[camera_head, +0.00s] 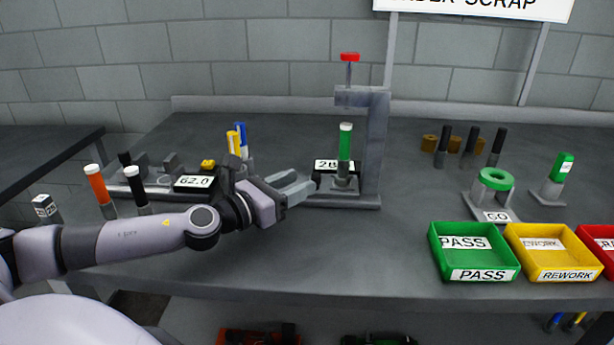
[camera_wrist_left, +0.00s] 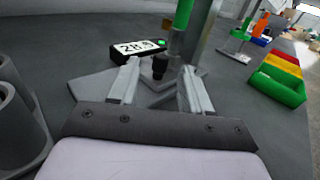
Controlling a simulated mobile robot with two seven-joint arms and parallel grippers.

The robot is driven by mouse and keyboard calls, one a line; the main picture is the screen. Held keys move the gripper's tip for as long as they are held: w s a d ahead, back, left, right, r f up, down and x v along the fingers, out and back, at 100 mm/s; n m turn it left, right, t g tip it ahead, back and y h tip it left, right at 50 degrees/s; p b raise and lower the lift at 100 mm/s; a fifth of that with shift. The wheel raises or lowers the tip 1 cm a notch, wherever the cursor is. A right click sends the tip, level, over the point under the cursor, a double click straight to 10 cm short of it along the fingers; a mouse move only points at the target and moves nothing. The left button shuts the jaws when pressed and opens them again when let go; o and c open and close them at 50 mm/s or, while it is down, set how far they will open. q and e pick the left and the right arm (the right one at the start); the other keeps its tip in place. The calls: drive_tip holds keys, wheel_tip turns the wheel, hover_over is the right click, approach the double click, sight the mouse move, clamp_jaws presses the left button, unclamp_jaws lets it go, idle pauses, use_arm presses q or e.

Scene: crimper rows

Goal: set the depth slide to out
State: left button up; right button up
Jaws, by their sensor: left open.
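The grey press (camera_head: 372,150) stands at the middle of the bench with a red knob on top. A green cylinder with a white cap (camera_head: 345,142) stands upright in it. A small dark knob (camera_wrist_left: 160,66) on the press base shows in the left wrist view; it looks like the depth slide, but I cannot tell its setting. My left gripper (camera_head: 304,186) is open, just left of the press base. In the left wrist view its fingertips (camera_wrist_left: 158,72) lie either side of the dark knob, and I cannot tell whether they touch it. My right gripper is not in view.
A display reading 28 and a hidden digit (camera_wrist_left: 137,47) sits beside the press base. A gauge with a 62.0 display (camera_head: 194,182) and several coloured cylinders stand left. The green PASS tray (camera_head: 484,275) and yellow REWORK tray (camera_head: 566,275) are at front right. Bench between press and trays is clear.

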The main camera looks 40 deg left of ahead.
sight(312, 177)
use_arm(q)
drive_tip(key=shift+p+x, duration=0.5)
drive_tip(key=shift+x, duration=1.15)
drive_tip(key=shift+d, duration=0.1)
clamp_jaws()
